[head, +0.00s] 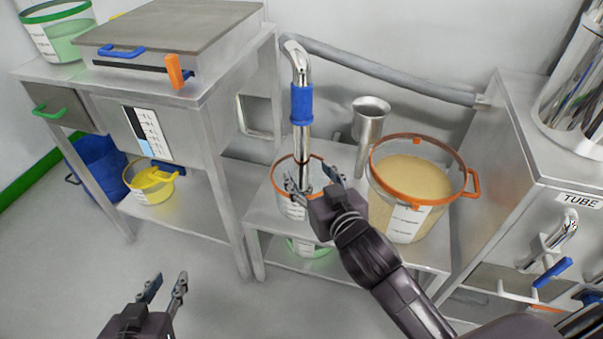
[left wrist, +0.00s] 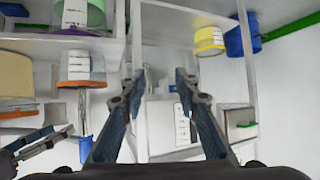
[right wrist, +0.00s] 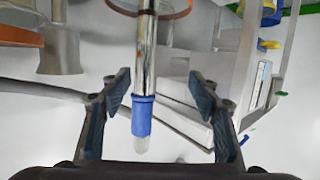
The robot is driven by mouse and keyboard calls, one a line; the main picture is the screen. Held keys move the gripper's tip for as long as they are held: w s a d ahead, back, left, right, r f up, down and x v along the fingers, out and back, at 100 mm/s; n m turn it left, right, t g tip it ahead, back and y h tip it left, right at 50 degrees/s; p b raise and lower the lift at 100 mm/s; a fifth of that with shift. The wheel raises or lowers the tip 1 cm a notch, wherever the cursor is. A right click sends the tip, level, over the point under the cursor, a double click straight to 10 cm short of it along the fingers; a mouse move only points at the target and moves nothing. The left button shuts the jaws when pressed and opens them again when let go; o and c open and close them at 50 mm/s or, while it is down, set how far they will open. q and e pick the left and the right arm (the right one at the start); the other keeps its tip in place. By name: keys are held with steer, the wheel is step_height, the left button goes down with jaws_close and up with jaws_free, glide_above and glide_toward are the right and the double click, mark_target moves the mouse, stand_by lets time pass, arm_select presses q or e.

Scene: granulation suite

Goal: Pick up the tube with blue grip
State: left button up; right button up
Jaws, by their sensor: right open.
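The steel tube with a blue grip (head: 301,104) stands upright with a bent top, its lower end at an orange-rimmed clear bucket (head: 283,172) on the low steel table. In the right wrist view the blue grip (right wrist: 141,119) shows between the two fingers, nearer the left one. My right gripper (head: 314,184) is open and empty, below the blue grip by the tube's lower part. I cannot tell how deep the tube lies between the fingers. My left gripper (head: 167,284) is open and empty above the floor at lower left.
An orange-rimmed bucket of tan powder (head: 415,178) stands right of the tube, with a steel funnel-like vessel (head: 369,125) behind. A grey hose (head: 385,75) runs along the wall. A steel bench (head: 212,90) is at left and a cabinet labelled TUBE (head: 560,180) at right.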

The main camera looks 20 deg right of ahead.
mark_target(304, 105)
steer(key=w+r+t, duration=0.1)
steer(key=w+r, duration=0.1)
steer(key=r, duration=0.1)
steer(key=w+d+r+t+h, duration=0.1)
steer(key=w+r, duration=0.1)
steer(key=r, duration=0.1)
steer(key=w+d+r+m+t, duration=0.1)
steer(key=w+r, duration=0.1)
steer(key=r, duration=0.1)
steer(key=shift+w+r+h, duration=0.15)
steer(key=shift+r+h, duration=0.15)
steer(key=shift+w+r, duration=0.25)
steer(key=shift+w+d+r, duration=0.1)
steer(key=shift+w+d, duration=0.05)
steer(key=shift+w, duration=0.65)
steer(key=shift+w+b, duration=0.3)
steer(key=shift+w, duration=0.35)
steer(key=w+b, duration=0.1)
steer(key=w, duration=0.3)
steer(key=shift+d, duration=0.15)
steer(key=shift+w, duration=0.3)
arm_select(q)
steer(key=w+d+r+t+h, duration=0.1)
steer(key=w+d+r+t, duration=0.1)
steer(key=r, duration=0.5)
steer(key=shift+w+r+t, duration=0.25)
steer(key=shift+w+t, duration=0.65)
steer(key=shift+t, duration=0.1)
arm_select(e)
jaws_close()
